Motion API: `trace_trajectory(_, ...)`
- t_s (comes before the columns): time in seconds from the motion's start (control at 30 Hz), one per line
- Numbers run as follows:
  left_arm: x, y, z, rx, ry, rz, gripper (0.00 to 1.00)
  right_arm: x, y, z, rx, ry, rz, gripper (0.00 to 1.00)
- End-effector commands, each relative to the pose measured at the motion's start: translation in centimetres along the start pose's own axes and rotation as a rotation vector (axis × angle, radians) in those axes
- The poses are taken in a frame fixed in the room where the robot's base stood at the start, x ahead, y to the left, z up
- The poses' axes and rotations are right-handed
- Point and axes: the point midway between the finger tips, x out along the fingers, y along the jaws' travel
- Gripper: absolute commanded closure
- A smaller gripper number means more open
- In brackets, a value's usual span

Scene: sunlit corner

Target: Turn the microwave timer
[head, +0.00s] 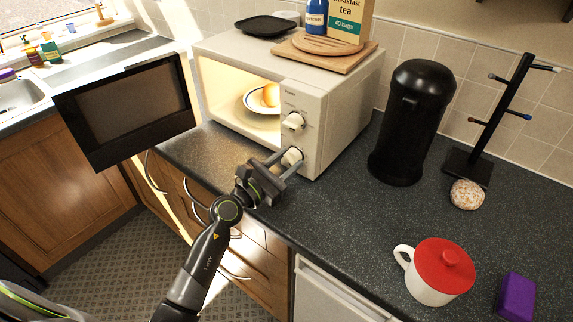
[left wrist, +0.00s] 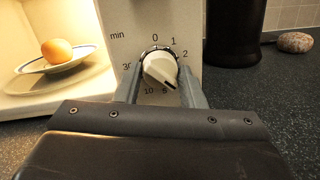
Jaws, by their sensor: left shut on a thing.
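The cream microwave (head: 334,128) stands on the dark worktop with its door (head: 130,108) swung wide open to the left. Its lower knob, the timer (head: 292,157), also shows in the left wrist view (left wrist: 160,69), with numbers around it and its pointer towards the lower right, near the 5. My left gripper (head: 286,163) is at the timer, shut on it, with one finger on each side (left wrist: 160,88). The upper knob (head: 293,121) is free above it. A plate (head: 252,104) with a round orange-yellow item (head: 271,95) sits inside the lit microwave. My right gripper is not in view.
A black bin (head: 411,120), mug tree (head: 497,120), red-lidded mug (head: 440,272) and purple block (head: 515,296) stand to the right. The worktop before the bin is clear.

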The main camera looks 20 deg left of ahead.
Motion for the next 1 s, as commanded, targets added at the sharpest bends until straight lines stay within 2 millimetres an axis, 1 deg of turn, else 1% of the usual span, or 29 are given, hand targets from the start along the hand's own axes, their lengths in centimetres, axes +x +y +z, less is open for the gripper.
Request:
trace_trajectory(0.03, -0.1, -0.1, -0.3, 0.046, 0.008, -0.008, 0.87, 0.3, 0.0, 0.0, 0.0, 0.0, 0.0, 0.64)
trace_trajectory(0.5, -0.1, 0.1, -0.2, 0.456, 0.036, -0.053, 0.87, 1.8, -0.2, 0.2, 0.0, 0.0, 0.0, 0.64)
trace_trajectory(0.7, -0.1, 0.1, -0.1, 0.575, 0.046, -0.066, 0.87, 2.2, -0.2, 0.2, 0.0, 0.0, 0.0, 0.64)
trace_trajectory(1.0, 0.0, 0.1, 0.0, 0.663, 0.052, -0.076, 0.87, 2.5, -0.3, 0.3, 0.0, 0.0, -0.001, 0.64)
